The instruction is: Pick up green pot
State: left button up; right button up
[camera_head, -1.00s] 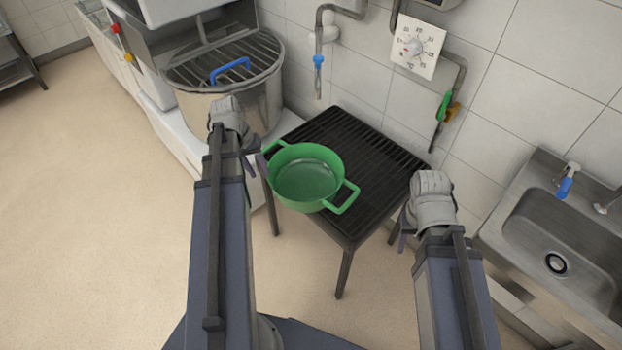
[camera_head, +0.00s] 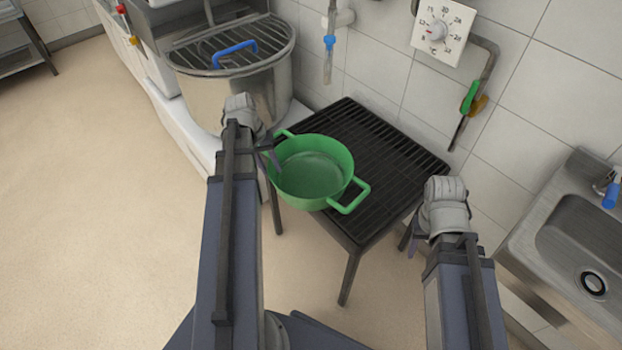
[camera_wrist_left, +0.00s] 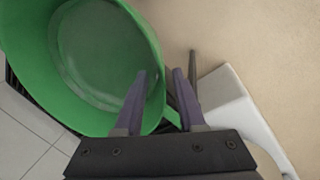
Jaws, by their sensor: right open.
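The green pot (camera_head: 312,175) with two side handles stands upright and empty on a black slatted stand (camera_head: 395,165). My left gripper (camera_head: 268,158) is at the pot's left handle and rim. In the left wrist view the pot (camera_wrist_left: 95,60) fills the upper left. There my left gripper (camera_wrist_left: 161,72) has its two purple fingers apart, with one over the pot and the other beyond the rim; the handle is partly hidden behind them. My right gripper (camera_head: 412,238) is open and empty at the stand's right front corner, away from the pot.
A large steel kettle (camera_head: 235,95) with a grated lid and blue handle stands at the left. A steel sink (camera_head: 580,245) is at the right. A dial (camera_head: 442,30) and pipes are on the tiled wall. The floor at left is clear.

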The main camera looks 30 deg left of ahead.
aim_at(278, 182)
pick_arm(q)
jog(key=shift+b+x, duration=2.6)
jog(key=shift+x, duration=0.3)
jog(key=shift+w+a+r, duration=0.1)
jog(key=shift+a, duration=0.05)
grip_shut()
